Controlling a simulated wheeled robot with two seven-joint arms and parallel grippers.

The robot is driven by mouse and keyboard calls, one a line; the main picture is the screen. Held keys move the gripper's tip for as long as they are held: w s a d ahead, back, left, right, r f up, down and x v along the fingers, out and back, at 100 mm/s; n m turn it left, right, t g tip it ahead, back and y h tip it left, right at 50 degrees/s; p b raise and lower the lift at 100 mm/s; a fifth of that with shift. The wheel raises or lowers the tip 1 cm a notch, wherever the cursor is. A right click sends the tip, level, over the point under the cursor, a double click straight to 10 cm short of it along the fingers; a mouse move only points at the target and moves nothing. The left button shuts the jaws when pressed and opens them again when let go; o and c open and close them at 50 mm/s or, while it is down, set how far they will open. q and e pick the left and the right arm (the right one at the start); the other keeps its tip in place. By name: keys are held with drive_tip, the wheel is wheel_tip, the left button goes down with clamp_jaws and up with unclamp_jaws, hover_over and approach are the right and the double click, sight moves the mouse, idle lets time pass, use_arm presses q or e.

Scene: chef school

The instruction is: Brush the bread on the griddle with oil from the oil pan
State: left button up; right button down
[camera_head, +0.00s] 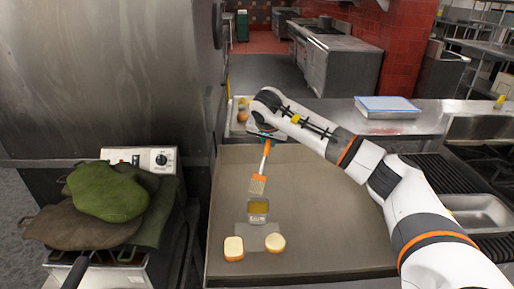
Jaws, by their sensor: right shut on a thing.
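My right gripper (267,137) is shut on the orange handle of a brush (259,183). The brush hangs with its head pointing down toward the front, just behind a small metal oil pan (258,207) with yellow oil in it. I cannot tell whether the bristles touch the pan. Two pieces of bread lie in front of the pan: a squarish slice (234,248) at left and a round one (275,242) at right. They lie on or beside a thin grey patch (254,238) on the broad brown-grey griddle surface (330,240). My left gripper is out of view.
At left, a fryer-like appliance (158,160) has green and brown cloth-like pieces (108,192) on top. A blue-lidded tray (388,106) sits on the counter behind. A metal pan (478,212) is at right. The griddle's right-middle area is clear below my arm.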

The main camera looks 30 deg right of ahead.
drive_tip(key=shift+s+d+f+b, duration=0.15)
drive_tip(key=shift+s+f+b, duration=0.15)
drive_tip(key=shift+f+b, duration=0.2)
wheel_tip(320, 180, down, 4)
drive_tip(key=b, duration=0.3)
drive_tip(key=shift+w+r, duration=0.1)
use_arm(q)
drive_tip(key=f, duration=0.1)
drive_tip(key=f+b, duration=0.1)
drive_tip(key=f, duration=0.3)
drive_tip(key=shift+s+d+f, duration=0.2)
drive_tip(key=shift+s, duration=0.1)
use_arm(e)
drive_tip(key=shift+f, duration=0.55)
use_arm(q)
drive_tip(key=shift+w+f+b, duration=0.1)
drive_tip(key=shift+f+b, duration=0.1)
drive_tip(key=shift+b, duration=0.15)
use_arm(e)
drive_tip(key=shift+f, duration=0.45)
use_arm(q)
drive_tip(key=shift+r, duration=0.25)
use_arm(e)
wheel_tip(320, 180, up, 7)
drive_tip(key=p, duration=0.6)
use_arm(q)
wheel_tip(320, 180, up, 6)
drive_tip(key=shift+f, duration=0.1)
